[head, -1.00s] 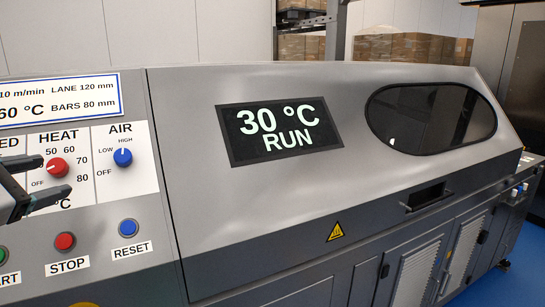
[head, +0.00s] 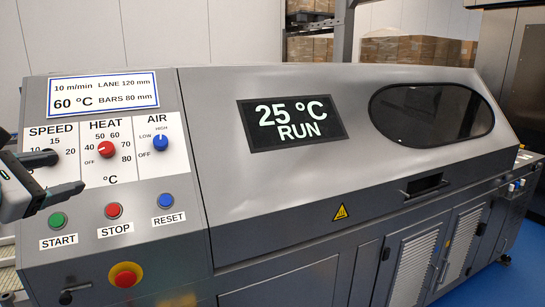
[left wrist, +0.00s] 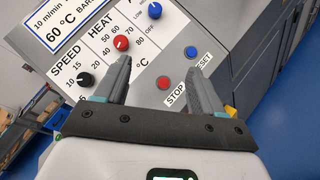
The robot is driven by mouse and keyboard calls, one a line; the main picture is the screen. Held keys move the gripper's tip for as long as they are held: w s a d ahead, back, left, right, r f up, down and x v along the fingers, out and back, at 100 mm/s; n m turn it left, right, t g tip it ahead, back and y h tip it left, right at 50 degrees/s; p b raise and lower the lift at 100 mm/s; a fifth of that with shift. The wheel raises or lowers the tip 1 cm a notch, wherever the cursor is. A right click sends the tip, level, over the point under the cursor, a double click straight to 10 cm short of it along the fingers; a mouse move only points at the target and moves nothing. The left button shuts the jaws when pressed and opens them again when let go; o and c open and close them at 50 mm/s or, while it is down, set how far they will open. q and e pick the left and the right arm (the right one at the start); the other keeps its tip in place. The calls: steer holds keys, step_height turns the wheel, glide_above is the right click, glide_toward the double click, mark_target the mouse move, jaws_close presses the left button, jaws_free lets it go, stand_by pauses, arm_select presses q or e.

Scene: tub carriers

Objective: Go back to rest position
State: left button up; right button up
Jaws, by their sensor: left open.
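My left gripper (head: 72,172) is at the left edge of the head view, open and empty, in front of the lower SPEED panel. In the left wrist view its two fingers (left wrist: 158,66) stand apart with nothing between them, pointing at the control panel. The red HEAT knob (head: 106,149) is right of the gripper and apart from it, its pointer turned left. The black SPEED knob (left wrist: 85,80) is clear in the left wrist view but partly hidden by the gripper in the head view. The blue AIR knob (head: 160,143) is further right. My right gripper is not in view.
The display (head: 290,123) reads 25 °C RUN. A card (head: 103,93) reads 60 °C. Below the knobs are the green START (head: 57,220), red STOP (head: 113,210) and blue RESET (head: 165,200) buttons. A red emergency button (head: 125,276) juts out lower down.

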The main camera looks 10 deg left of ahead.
arm_select(q)
steer(key=w+d+f+m+g+h, duration=0.1)
steer(key=w+d+f+g+h, duration=0.2)
steer(key=f, duration=0.8)
steer(key=w+d+f+g, duration=0.2)
steer(key=w+d+f, duration=0.4)
steer(key=f, duration=0.5)
steer(key=s+d+f+m+g+h, duration=0.15)
steer(key=d+f, duration=0.25)
steer(key=f, duration=0.6)
steer(key=s+d+f+m+g+y, duration=0.1)
steer(key=d+f+m+g, duration=0.2)
steer(key=f, duration=0.7)
steer(key=s+d+f+m+g, duration=0.2)
steer(key=s+d+f, duration=0.2)
steer(key=s+f, duration=0.3)
steer(key=s+d+f+m+g, duration=0.25)
steer(key=s+d+f, duration=0.25)
steer(key=f, duration=0.3)
steer(key=s+d+f+m, duration=0.2)
steer(key=s+f+m, duration=0.1)
steer(key=s+m, duration=0.4)
steer(key=s+d+f+m+g, duration=0.1)
steer(key=s+d+f+m, duration=0.2)
steer(key=s+m, duration=0.4)
steer(key=shift+f+m, duration=0.7)
steer(key=shift+m, duration=0.1)
